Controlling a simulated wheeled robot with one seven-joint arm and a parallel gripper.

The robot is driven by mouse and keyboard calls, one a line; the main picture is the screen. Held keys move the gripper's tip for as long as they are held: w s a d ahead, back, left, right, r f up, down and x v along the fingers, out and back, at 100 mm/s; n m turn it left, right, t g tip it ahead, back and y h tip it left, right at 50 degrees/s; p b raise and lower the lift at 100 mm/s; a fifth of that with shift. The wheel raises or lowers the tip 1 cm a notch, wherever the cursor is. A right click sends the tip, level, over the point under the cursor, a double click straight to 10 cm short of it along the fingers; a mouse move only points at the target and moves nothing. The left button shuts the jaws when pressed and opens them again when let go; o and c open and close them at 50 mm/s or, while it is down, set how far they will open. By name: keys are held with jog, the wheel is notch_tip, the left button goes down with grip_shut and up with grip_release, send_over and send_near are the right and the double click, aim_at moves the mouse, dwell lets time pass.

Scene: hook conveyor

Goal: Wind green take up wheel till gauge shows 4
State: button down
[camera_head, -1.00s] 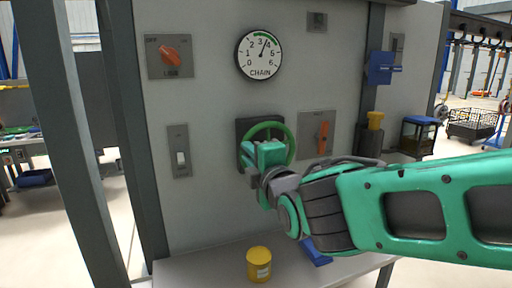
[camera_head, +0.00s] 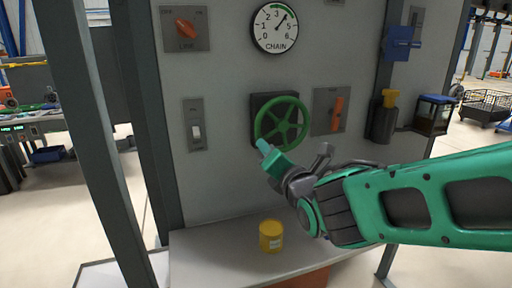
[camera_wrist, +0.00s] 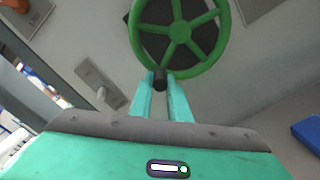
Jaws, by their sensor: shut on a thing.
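The green take-up wheel (camera_head: 282,124) stands on a dark plate on the grey panel, its spokes showing. In the wrist view the wheel (camera_wrist: 180,32) fills the top, with a dark handle knob (camera_wrist: 160,79) at its lower rim. My gripper (camera_wrist: 160,92) is shut on that knob. In the head view my gripper (camera_head: 264,148) is at the wheel's lower left rim, and its fingers hide the knob. The round white CHAIN gauge (camera_head: 275,28) is above the wheel. Its needle points up and right, at about the 4, covering that numeral.
An orange LINE knob (camera_head: 186,28), a white switch (camera_head: 196,132) and an orange lever (camera_head: 337,114) sit on the panel around the wheel. A yellow tin (camera_head: 271,236) stands on the shelf (camera_head: 205,250) below. A blue device (camera_head: 402,43) is at right.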

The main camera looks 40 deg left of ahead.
jog(key=shift+w+d+f, duration=0.15)
jog(key=shift+w+d, duration=0.05)
jog(key=shift+w, duration=0.2)
jog(key=shift+n, duration=0.3)
jog(key=c, duration=1.7)
grip_release()
jog(key=shift+o, duration=0.2)
jog(key=shift+s+a, duration=0.1)
jog(key=shift+s, duration=0.05)
jog(key=v, duration=1)
jog(key=shift+d, duration=0.35)
